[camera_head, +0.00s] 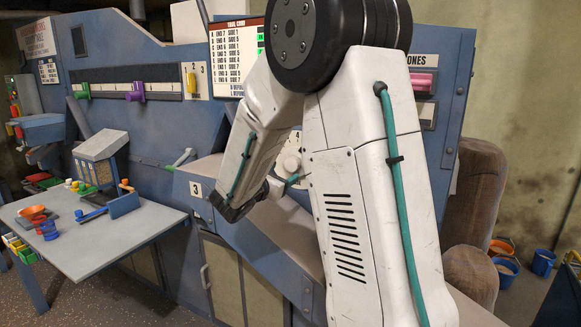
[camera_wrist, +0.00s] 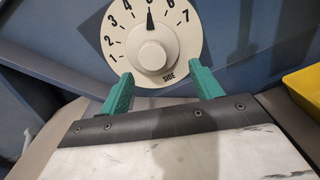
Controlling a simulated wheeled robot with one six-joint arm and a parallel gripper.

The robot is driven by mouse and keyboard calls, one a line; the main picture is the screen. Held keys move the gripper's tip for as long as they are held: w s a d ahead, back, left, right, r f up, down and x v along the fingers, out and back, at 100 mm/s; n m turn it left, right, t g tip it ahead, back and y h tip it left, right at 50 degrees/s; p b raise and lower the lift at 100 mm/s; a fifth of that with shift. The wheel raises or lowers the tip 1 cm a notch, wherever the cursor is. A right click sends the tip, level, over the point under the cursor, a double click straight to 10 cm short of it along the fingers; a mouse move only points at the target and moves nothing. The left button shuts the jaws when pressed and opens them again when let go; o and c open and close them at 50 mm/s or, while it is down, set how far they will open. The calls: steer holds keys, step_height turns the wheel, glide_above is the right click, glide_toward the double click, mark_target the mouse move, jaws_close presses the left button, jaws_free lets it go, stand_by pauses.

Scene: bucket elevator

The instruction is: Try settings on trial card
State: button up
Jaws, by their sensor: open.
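The trial card (camera_head: 232,62) is a white board with printed rows on the blue panel in the head view. Its right side carries small green marks and is partly hidden by my arm. In the wrist view a cream dial (camera_wrist: 181,62) marked SIDE has numbers around its rim. Its black pointer stands straight up between 4 and 6. The round knob (camera_wrist: 152,56) is at its centre. My gripper (camera_wrist: 161,71) is open, its green fingers reaching up at the dial's lower edge, one to each side of the knob. Contact cannot be told. The dial (camera_head: 291,150) is mostly behind my arm in the head view.
A slotted panel holds a green handle (camera_head: 82,91) and a purple handle (camera_head: 135,92). A pink handle (camera_head: 422,83) is at right. A grey table (camera_head: 110,240) with small coloured items stands at left. A yellow bin (camera_wrist: 304,88) edges into the wrist view at right.

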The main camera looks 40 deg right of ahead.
mark_target(291, 165)
steer(key=shift+n+t, duration=0.3)
steer(key=shift+n, duration=0.2)
steer(key=x, duration=0.4)
steer(key=w+x, duration=0.1)
steer(key=x, duration=0.3)
steer(key=shift+w+f, duration=0.1)
steer(key=shift+f, duration=0.1)
steer(key=shift+a, duration=0.1)
steer(key=c, duration=1)
